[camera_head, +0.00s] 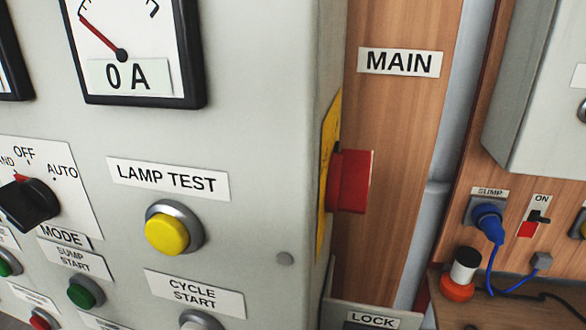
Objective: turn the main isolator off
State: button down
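A red knob (350,181) sticks out from a yellow plate (328,165) on the right side wall of the grey cabinet (270,60). I see it edge-on, so which way it is turned cannot be told. A white label reading MAIN (399,62) is on the wooden panel behind it, above and to the right of the knob. No other isolator handle shows by that label. My gripper is not in view.
The cabinet front has a meter at 0 A (130,75), a black mode switch (28,204), a yellow lamp test button (167,233) and several other buttons. At right are a blue sump plug (488,222), a small ON switch (535,219) and a grey box (545,90). A LOCK-labelled holder (372,320) sits below.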

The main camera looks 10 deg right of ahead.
aim_at(349, 174)
jog(key=k+l+z, duration=0.35)
jog(key=l, duration=0.55)
jog(key=k+l+z, duration=0.2)
jog(key=l, duration=0.45)
jog(key=i, duration=0.1)
